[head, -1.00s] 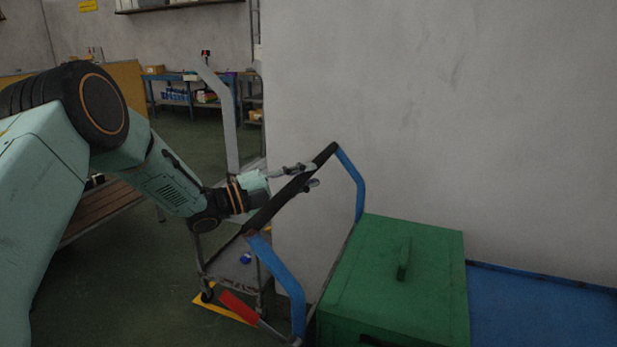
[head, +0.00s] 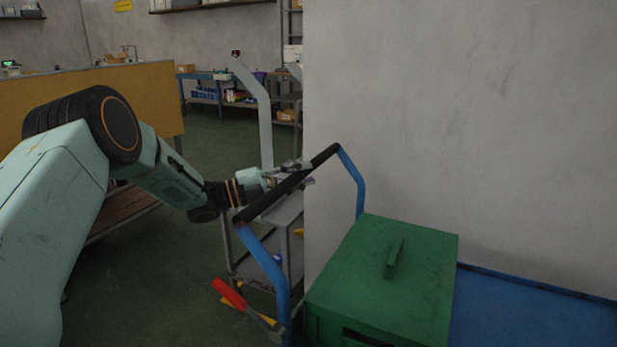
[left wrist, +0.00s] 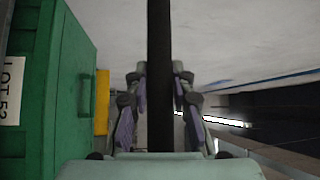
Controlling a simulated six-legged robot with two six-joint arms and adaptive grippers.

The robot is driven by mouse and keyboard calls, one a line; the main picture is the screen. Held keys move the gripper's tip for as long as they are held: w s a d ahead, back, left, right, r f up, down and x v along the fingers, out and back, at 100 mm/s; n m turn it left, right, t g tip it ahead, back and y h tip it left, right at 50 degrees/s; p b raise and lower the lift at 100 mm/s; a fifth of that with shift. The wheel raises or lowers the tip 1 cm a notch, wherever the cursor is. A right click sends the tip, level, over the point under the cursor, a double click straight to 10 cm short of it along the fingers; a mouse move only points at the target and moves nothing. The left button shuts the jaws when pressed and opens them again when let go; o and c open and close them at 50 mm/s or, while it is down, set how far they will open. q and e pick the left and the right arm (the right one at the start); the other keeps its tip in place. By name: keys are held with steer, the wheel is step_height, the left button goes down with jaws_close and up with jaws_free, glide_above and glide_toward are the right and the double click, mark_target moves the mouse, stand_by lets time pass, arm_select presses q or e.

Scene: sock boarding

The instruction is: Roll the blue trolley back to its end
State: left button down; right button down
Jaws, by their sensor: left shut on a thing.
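The blue trolley has a blue bent handle frame (head: 265,260) with a black crossbar (head: 322,157), and a blue deck (head: 535,315) along the wall at right. A green lidded box (head: 385,280) stands on the deck near the handle. My left gripper (head: 290,175) is shut on the black crossbar around its middle. In the left wrist view the crossbar (left wrist: 159,40) runs upright between the fingers (left wrist: 160,100), with the green box (left wrist: 75,85) on the left. A red pedal-like lever (head: 228,293) shows low by the handle. My right gripper is not in view.
A pale wall (head: 450,120) runs close behind the trolley. A grey shelf cart (head: 250,268) stands just beyond the handle. A wooden bench (head: 125,208) is at left, a blue workbench (head: 205,92) farther back. Green floor (head: 150,275) is open between them.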

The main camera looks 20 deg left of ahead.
arm_select(q)
steer(key=shift+a+f, duration=0.15)
steer(key=shift+a, duration=0.1)
steer(key=shift+a, duration=0.1)
steer(key=c, duration=1.5)
jaws_free()
steer(key=shift+a, duration=0.1)
steer(key=o, duration=0.3)
steer(key=shift+s+a, duration=0.1)
steer(key=shift+a, duration=0.15)
steer(key=shift+o, duration=0.4)
steer(key=shift+d, duration=0.45)
steer(key=shift+s+a, duration=0.15)
steer(key=shift+a, duration=0.3)
steer(key=v, duration=1.1)
steer(key=shift+s, duration=0.1)
